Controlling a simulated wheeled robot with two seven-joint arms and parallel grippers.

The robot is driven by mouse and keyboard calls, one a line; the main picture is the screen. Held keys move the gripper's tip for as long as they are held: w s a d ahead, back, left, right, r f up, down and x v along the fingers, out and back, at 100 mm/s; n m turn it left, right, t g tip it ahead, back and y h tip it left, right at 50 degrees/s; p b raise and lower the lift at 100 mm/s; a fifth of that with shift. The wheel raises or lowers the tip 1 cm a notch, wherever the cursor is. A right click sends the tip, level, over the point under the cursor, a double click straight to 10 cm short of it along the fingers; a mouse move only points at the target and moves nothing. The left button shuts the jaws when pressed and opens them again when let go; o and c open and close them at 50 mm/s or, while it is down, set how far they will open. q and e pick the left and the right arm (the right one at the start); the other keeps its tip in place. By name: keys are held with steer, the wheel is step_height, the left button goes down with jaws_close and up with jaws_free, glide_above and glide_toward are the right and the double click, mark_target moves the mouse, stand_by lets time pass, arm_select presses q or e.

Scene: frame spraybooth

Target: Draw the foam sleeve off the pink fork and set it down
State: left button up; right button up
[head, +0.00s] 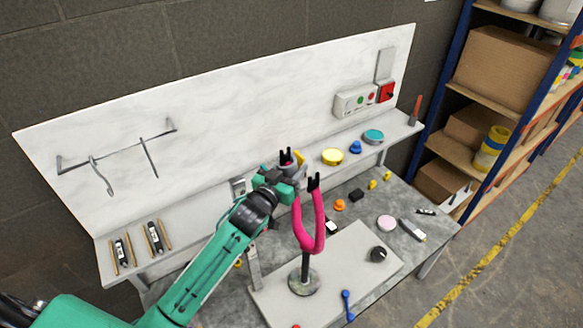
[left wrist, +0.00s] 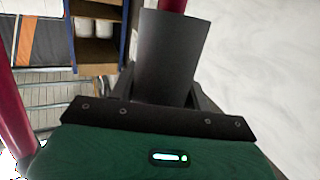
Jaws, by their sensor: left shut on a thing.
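The pink fork (head: 316,236) stands upright on a round grey base on the bench's light board, its two legs pointing up with black tips. My left gripper (head: 291,168) is at the upper part of the fork's left leg. In the left wrist view the dark grey foam sleeve (left wrist: 170,50) sits between my fingers, which are shut on it. A bit of pink tube (left wrist: 172,5) shows past its far end, so it appears to be around the leg. The other leg shows at the left edge. In the head view my gripper largely hides the sleeve. My right gripper is not in view.
The light board (head: 350,262) also holds a black knob (head: 378,254) and a blue tool (head: 347,305). Small parts lie on the bench to the right. A rear ledge carries a yellow tin (head: 332,156) and a teal tin (head: 373,136). Shelving with boxes stands at right.

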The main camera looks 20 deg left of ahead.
mark_target(285, 160)
arm_select(q)
steer(key=shift+w+a+r+p, duration=0.15)
steer(key=shift+r+p, duration=0.3)
steer(key=shift+r, duration=0.95)
steer(key=shift+s+r, duration=0.5)
steer(key=shift+r, duration=0.05)
steer(key=shift+w+a+r, duration=0.1)
steer(key=shift+w, duration=0.05)
steer(key=shift+r, duration=0.1)
steer(key=shift+r, duration=0.1)
steer(key=r, duration=0.5)
steer(key=shift+s+a, duration=0.1)
steer(key=shift+s, duration=0.25)
steer(key=shift+s+r, duration=0.15)
steer(key=shift+r, duration=0.8)
steer(key=shift+s+r, duration=0.15)
steer(key=shift+r, duration=0.75)
